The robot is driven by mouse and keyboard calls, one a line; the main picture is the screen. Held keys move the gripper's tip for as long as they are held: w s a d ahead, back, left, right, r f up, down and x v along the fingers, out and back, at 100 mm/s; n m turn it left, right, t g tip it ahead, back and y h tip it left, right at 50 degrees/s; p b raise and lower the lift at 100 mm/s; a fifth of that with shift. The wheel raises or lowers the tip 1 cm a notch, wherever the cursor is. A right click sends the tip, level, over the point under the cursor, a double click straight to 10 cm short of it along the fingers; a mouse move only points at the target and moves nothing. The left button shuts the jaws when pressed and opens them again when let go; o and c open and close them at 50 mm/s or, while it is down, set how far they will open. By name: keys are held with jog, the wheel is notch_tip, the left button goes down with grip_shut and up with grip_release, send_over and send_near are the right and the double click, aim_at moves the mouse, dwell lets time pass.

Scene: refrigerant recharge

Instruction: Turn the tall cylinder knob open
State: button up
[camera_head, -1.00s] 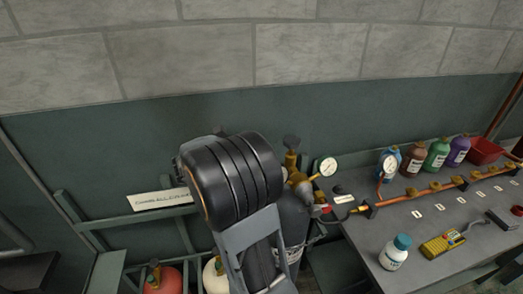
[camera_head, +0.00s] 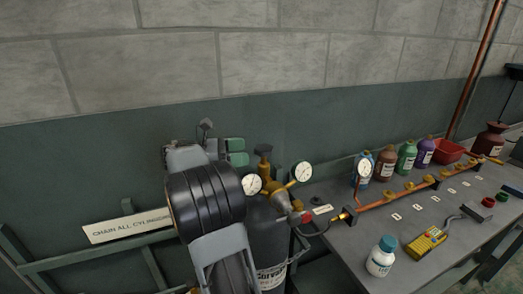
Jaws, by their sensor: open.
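The tall cylinder (camera_head: 266,228) is dark with a white label and stands left of the bench, partly hidden behind my arm. Its dark knob (camera_head: 264,149) sits on top of an upright brass valve (camera_head: 265,169). My gripper (camera_head: 240,152) shows behind my black wrist joint, with two green-padded fingers apart, one above the other. It is open and empty. In the picture it is just left of the knob, with a small gap between; I cannot tell the depth between them.
Two round gauges, a left one (camera_head: 252,184) and a right one (camera_head: 303,172), flank the brass valve closely. The bench (camera_head: 345,238) at right carries a copper manifold (camera_head: 400,196), coloured bottles, a white jar (camera_head: 381,256) and a yellow meter (camera_head: 426,243). A sign (camera_head: 128,228) hangs left.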

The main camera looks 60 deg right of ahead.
aim_at(262, 148)
jog(key=x, duration=0.6)
jog(key=shift+s+d, duration=0.15)
jog(key=shift+s, duration=0.05)
jog(key=shift+c, duration=0.4)
jog(key=c, duration=0.8)
jog(key=shift+r+n+t+h+p, duration=0.2)
jog(key=shift+n+t+h+p, duration=0.3)
jog(key=shift+t+h+p, duration=0.1)
jog(key=shift+c, duration=0.2)
jog(key=shift+s+n+t+h, duration=0.1)
jog(key=shift+n+t+h, duration=0.3)
jog(key=shift+t, duration=0.1)
jog(key=n+t+h, duration=0.2)
jog(key=t, duration=0.1)
jog(key=shift+f+n+t, duration=0.2)
jog(key=shift+n+t, duration=0.1)
jog(key=shift+n, duration=0.1)
jog(key=o, duration=0.9)
